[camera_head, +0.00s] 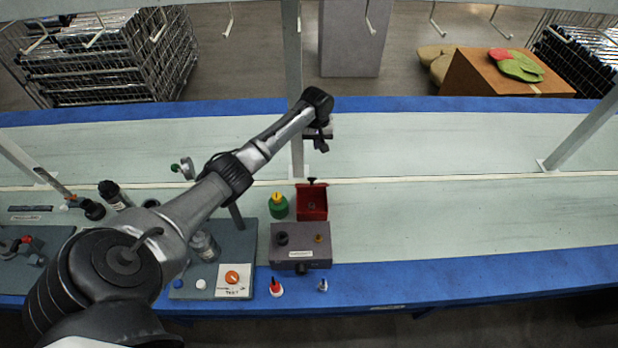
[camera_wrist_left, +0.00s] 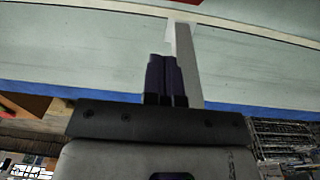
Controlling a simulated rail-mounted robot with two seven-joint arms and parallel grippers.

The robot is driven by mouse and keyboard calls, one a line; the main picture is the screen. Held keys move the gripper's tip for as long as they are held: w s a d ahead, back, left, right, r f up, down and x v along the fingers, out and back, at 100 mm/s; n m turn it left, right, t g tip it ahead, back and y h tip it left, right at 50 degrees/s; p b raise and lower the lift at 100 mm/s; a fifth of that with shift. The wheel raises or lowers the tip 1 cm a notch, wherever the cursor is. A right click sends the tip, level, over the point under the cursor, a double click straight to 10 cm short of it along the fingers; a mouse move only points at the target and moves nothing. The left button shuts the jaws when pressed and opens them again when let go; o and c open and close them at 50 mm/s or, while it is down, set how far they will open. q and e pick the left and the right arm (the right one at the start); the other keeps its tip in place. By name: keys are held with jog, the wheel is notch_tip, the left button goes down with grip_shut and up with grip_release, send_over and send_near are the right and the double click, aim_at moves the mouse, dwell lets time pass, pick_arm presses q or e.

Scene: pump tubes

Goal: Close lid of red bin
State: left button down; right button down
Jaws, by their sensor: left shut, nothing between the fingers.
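The small red bin (camera_head: 312,206) stands on the pale bench near the middle of the head view. Its top is open and its inside shows. A black knob (camera_head: 312,181) shows at its back edge; whether it sits on the raised lid I cannot tell. My left gripper (camera_head: 322,147) is beyond the bin, apart from it, at the end of the outstretched left arm. In the left wrist view its dark fingers (camera_wrist_left: 163,58) are together and empty. A red edge (camera_wrist_left: 172,1) shows at the top of that view, too little to identify surely. My right gripper is not in view.
A green container (camera_head: 278,206) with a yellow top stands just left of the bin. A grey box (camera_head: 300,245) with knobs is in front. A metal post (camera_head: 292,60) rises behind, close to my left wrist. The bench right of the bin is clear.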

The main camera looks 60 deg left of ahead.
pick_arm(q)
jog(key=s+a+r, duration=0.1)
jog(key=a, duration=0.1)
jog(key=b, duration=0.3)
send_near(311, 181)
jog(key=w+a+f, duration=0.3)
jog(key=a+f, duration=0.1)
jog(key=a, duration=0.1)
jog(key=shift+n+g+h, duration=0.3)
jog(key=shift+h, duration=0.1)
jog(key=shift+s+d+f, duration=0.45)
jog(key=shift+d+f, duration=0.1)
jog(key=shift+d, duration=0.2)
jog(key=shift+s+d+f, duration=0.45)
jog(key=shift+d+f, duration=0.15)
jog(key=shift+d, duration=0.1)
jog(key=shift+d, duration=0.1)
